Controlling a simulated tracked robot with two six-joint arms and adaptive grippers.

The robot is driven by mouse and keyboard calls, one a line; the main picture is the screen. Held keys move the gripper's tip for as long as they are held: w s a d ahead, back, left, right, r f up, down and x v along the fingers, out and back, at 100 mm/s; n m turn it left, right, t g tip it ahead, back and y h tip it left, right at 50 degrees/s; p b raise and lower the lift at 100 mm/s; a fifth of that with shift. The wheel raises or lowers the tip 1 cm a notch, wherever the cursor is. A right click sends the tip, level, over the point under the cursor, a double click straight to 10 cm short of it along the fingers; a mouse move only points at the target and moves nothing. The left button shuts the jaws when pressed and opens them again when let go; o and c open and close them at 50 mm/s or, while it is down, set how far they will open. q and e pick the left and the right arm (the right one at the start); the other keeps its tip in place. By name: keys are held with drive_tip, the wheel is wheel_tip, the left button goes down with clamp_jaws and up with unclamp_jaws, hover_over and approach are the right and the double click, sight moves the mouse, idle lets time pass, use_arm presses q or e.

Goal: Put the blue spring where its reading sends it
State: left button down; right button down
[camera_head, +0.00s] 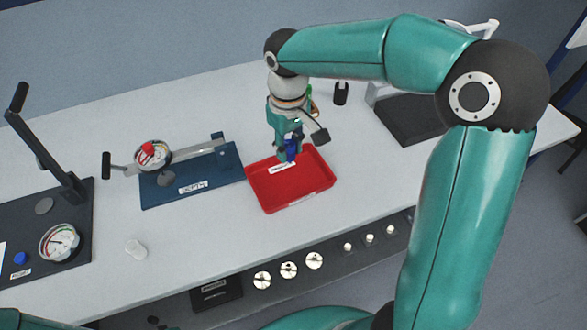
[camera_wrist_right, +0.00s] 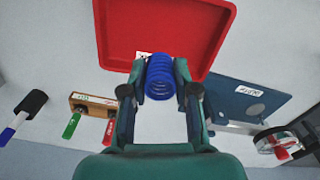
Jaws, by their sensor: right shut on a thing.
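The blue spring (camera_head: 291,148) is held between the fingers of my right gripper (camera_head: 288,152). The right wrist view shows the spring's coils (camera_wrist_right: 162,77) between the two fingers (camera_wrist_right: 160,82). In the head view the spring is over the back edge of the red tray (camera_head: 300,193), near a white label there; I cannot tell its exact height. The tray (camera_wrist_right: 205,35) looks empty in both views. A dial gauge (camera_head: 153,154) with a red part is on the blue plate marked DEPTH (camera_head: 215,178). Another dial (camera_head: 60,242) sits on a dark lever stand. My left gripper is not in view.
A wooden block with red and green pieces (camera_wrist_right: 92,104) and a black-capped item (camera_wrist_right: 30,102) are behind the tray. A dark plate (camera_head: 408,120) lies at the right. Several knobs line the front panel (camera_head: 330,262).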

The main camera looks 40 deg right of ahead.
sight(289, 180)
wheel_tip(289, 180, down, 8)
drive_tip(key=shift+f, duration=0.25)
drive_tip(key=shift+f, duration=0.1)
drive_tip(key=c, duration=0.9)
unclamp_jaws()
wheel_tip(289, 180, up, 12)
drive_tip(key=shift+r, duration=0.15)
idle(0.3)
